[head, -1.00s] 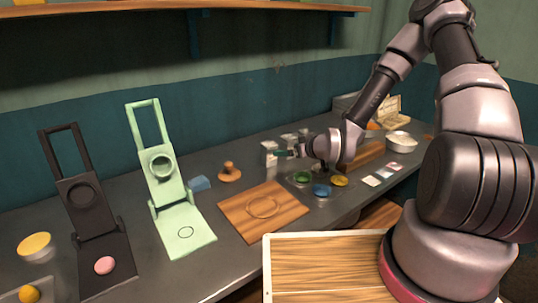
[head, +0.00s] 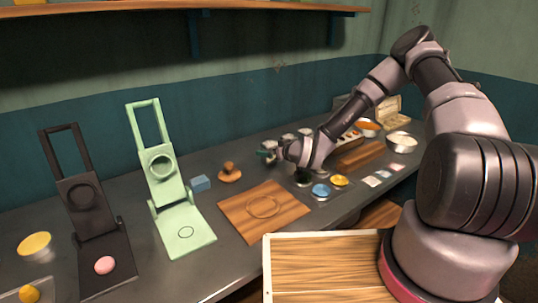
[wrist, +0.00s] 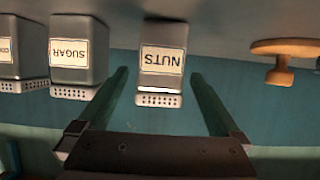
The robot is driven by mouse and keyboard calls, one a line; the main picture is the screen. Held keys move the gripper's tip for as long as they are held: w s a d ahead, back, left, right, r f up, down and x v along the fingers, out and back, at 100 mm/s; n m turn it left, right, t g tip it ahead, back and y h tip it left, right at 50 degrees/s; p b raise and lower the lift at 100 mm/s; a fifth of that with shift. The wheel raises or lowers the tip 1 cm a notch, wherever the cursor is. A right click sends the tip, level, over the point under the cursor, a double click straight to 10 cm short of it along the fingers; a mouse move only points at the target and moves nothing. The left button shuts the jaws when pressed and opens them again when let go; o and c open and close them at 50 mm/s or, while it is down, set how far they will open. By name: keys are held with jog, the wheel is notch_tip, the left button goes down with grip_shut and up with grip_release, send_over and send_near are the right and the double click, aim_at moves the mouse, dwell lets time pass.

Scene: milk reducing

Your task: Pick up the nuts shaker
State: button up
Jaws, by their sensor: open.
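The nuts shaker (wrist: 162,62) is a grey box-shaped shaker with a white NUTS label and a perforated end. It appears upside down in the wrist view, near the middle. My gripper (wrist: 159,76) is open, with one green finger on each side of the shaker's outline. The fingers look apart from it, with a gap on both sides. In the head view my gripper (head: 267,154) is at the shaker row by the back wall, and the nuts shaker is mostly hidden behind it.
A sugar shaker (wrist: 77,62) and another shaker (wrist: 20,60) stand beside the nuts shaker. A wooden knobbed press (head: 229,173) is on its other side, with a blue block (head: 200,183) nearby.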

jog(key=shift+w+a+f, duration=0.25)
jog(key=shift+w+a, duration=0.05)
jog(key=shift+w, duration=0.25)
jog(key=c, duration=1.4)
grip_shut()
jog(key=shift+r, duration=0.1)
